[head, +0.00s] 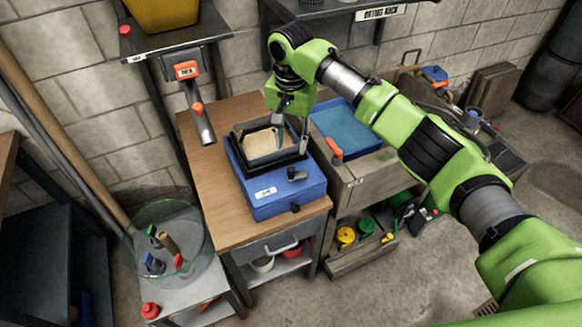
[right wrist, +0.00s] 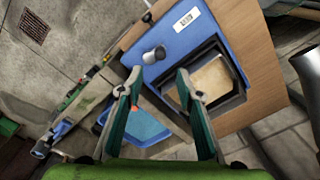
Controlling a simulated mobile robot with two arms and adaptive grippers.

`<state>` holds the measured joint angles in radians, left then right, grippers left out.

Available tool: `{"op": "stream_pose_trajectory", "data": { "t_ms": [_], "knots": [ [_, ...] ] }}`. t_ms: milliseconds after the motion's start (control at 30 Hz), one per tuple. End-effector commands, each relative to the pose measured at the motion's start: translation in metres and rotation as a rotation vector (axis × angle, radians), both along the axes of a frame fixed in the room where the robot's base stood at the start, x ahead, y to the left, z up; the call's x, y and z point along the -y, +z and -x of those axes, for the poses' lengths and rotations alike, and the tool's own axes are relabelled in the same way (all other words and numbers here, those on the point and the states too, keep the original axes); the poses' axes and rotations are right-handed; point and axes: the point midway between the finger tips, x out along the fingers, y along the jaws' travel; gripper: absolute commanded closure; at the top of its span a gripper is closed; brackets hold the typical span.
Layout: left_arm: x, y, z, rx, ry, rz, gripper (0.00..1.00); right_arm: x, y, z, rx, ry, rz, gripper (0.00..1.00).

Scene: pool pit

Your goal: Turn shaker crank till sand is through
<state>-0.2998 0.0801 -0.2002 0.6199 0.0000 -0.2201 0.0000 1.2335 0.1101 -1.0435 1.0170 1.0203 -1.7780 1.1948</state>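The blue shaker (head: 268,198) stands on the wooden top of a small cabinet. Its dark square frame (head: 238,140) holds a layer of tan sand (head: 263,146). A dark crank knob (head: 295,174) sticks up from the shaker's front right; it shows in the right wrist view as a grey-black knob (right wrist: 153,55). My right gripper (head: 292,137) points down over the right side of the sand frame. In the right wrist view (right wrist: 157,76) its two green fingers are spread with nothing between them, and the knob lies beyond the fingertips. My left gripper is not in view.
A blue tray (head: 352,128) sits in the wooden bench right of the shaker. A clear round bin (head: 172,240) with tools stands at left. Bare wood lies left of the shaker.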

Motion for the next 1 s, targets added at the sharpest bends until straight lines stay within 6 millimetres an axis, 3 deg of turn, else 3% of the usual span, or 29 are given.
{"op": "stream_pose_trajectory", "data": {
  "t_ms": [300, 500, 700, 967, 1000],
  "knots": [
    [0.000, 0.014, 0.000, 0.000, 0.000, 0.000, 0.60, 0.001, -0.068, 0.001, -0.003, 0.000, 0.002, 0.67],
    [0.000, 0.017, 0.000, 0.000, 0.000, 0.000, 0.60, 0.000, -0.099, 0.000, 0.000, 0.000, 0.001, 0.67],
    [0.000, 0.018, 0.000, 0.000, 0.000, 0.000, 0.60, 0.000, -0.112, 0.000, 0.000, 0.001, 0.000, 0.67],
    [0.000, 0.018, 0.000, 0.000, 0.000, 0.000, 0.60, 0.000, -0.113, 0.000, 0.001, 0.002, 0.000, 0.67],
    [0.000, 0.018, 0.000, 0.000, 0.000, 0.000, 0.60, 0.000, -0.113, 0.000, 0.001, 0.002, 0.000, 0.75]
  ]
}}
